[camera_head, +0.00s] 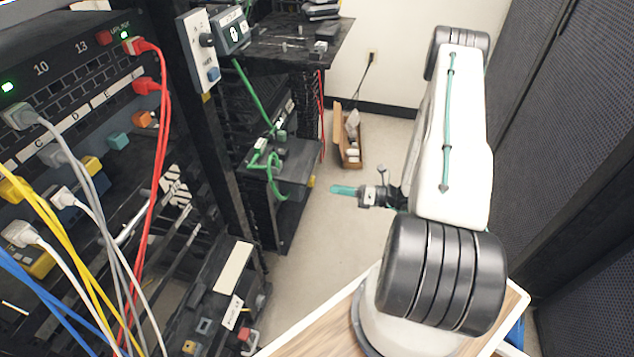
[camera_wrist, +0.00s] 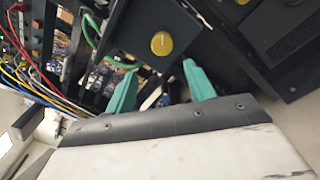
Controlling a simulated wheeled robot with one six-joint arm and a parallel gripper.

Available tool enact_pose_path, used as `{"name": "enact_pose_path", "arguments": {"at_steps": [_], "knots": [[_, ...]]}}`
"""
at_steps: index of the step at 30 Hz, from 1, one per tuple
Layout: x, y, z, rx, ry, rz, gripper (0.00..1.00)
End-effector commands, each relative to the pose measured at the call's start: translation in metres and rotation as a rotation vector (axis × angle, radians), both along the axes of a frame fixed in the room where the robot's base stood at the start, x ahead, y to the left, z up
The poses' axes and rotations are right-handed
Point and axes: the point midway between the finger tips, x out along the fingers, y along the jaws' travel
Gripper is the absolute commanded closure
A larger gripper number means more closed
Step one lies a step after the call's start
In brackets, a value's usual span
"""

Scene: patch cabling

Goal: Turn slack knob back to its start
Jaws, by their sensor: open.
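A round yellow knob (camera_wrist: 161,43) with a small pale pointer mark sits on a dark panel (camera_wrist: 140,28) in the wrist view. I take it to be the slack knob. My gripper (camera_wrist: 158,72) is open, its two teal fingers apart and empty. The knob lies beyond the fingertips, between them across the picture, and nothing touches it. In the head view my gripper (camera_head: 333,189) points left toward the rack side. A small yellow patch (camera_head: 311,181) at the edge of a black unit there may be the same knob, too small to tell.
A rack with red, yellow, white and blue cables (camera_head: 150,190) fills the left. A green cable (camera_head: 272,175) loops on the black unit. An open cardboard box (camera_head: 348,150) stands on the floor behind. Dark perforated cabinets (camera_head: 560,130) line the right. Floor around my gripper is clear.

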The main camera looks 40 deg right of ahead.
Motion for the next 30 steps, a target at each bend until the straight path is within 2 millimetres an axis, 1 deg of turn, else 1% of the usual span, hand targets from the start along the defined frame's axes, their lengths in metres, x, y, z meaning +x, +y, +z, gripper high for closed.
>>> {"name": "enact_pose_path", "arguments": {"at_steps": [2, 4, 12, 16, 21, 28, 29, 30], "knots": [[0.008, -0.005, 0.002, 0.028, 0.013, -0.031, 0.46], [0.013, -0.002, 0.002, 0.039, 0.019, -0.034, 0.46], [0.047, 0.025, 0.003, 0.038, 0.018, -0.030, 0.46], [0.060, 0.035, 0.003, 0.038, 0.018, -0.030, 0.46], [0.067, 0.041, 0.003, 0.037, 0.017, -0.031, 0.46], [0.068, 0.041, 0.003, 0.037, 0.017, -0.032, 0.46], [0.068, 0.041, 0.003, 0.037, 0.017, -0.032, 0.52], [0.068, 0.041, 0.003, 0.037, 0.017, -0.032, 0.63]]}}
